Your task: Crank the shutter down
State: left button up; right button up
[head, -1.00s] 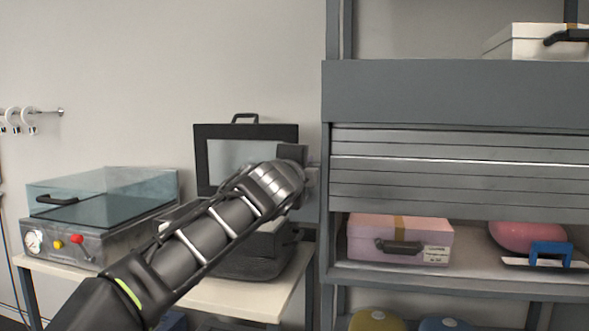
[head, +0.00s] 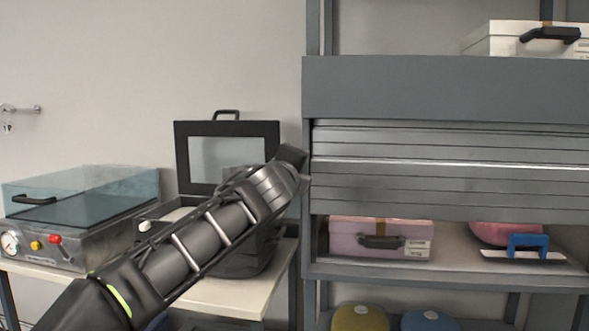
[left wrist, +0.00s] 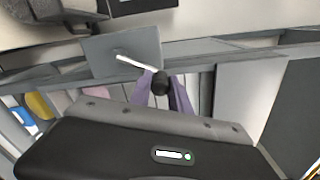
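The grey slatted shutter (head: 450,173) hangs partly lowered in the shelf unit, its lower edge just over the top of a pink box (head: 378,238). In the left wrist view a grey plate (left wrist: 118,50) carries a white crank arm (left wrist: 135,64) ending in a black crank knob (left wrist: 161,82). My left gripper (left wrist: 163,88) has its two purplish fingers on either side of the knob, shut on it. In the head view my left arm's wrist hides the crank and fingers at the shelf's left post. My right gripper is not in view.
Under the shutter are the pink box, a pink rounded item (head: 503,233) and a blue-handled tool (head: 528,246). A table (head: 235,297) at left holds a clear-lidded machine (head: 80,215) and an open black case (head: 228,158). A white box (head: 500,40) sits on top.

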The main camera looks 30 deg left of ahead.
pick_arm(q)
jog(key=o, duration=0.5)
jog(key=shift+s+d, duration=0.1)
jog(key=shift+s, duration=0.05)
jog(key=v, duration=0.7)
jog(key=shift+s+d+b, duration=0.1)
jog(key=shift+s+b, duration=0.15)
jog(key=shift+b, duration=0.15)
jog(key=shift+c, duration=0.3)
